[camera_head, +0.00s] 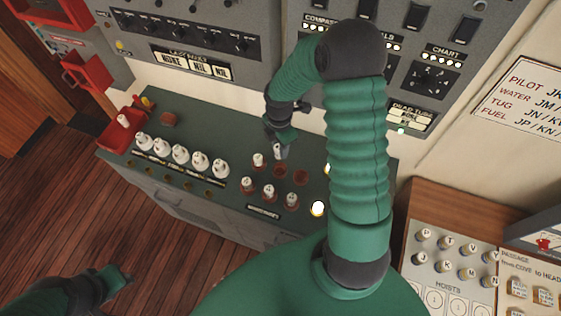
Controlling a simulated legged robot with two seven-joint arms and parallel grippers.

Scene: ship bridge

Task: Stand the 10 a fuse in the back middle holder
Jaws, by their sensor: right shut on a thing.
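My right gripper (279,142) is shut on a white fuse (279,153), held upright just above the back row of the holder block. Its rating is too small to read; the arm partly hides it. The back middle holder (280,171) is a reddish round socket that looks empty, just below this fuse. The back right holder (301,177) also looks empty. A white fuse (258,160) stands in the back left holder. White fuses stand in the front holders, left (247,184), middle (268,191) and right (291,200). My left gripper (124,278) is low at the left, away from the console.
A row of several white-topped pieces (180,154) stands on the green console (215,120) left of the holders. A red tray (115,138) with a white piece is at its left end. A lit lamp (318,208) is right of the holders. A switch panel (210,35) rises behind.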

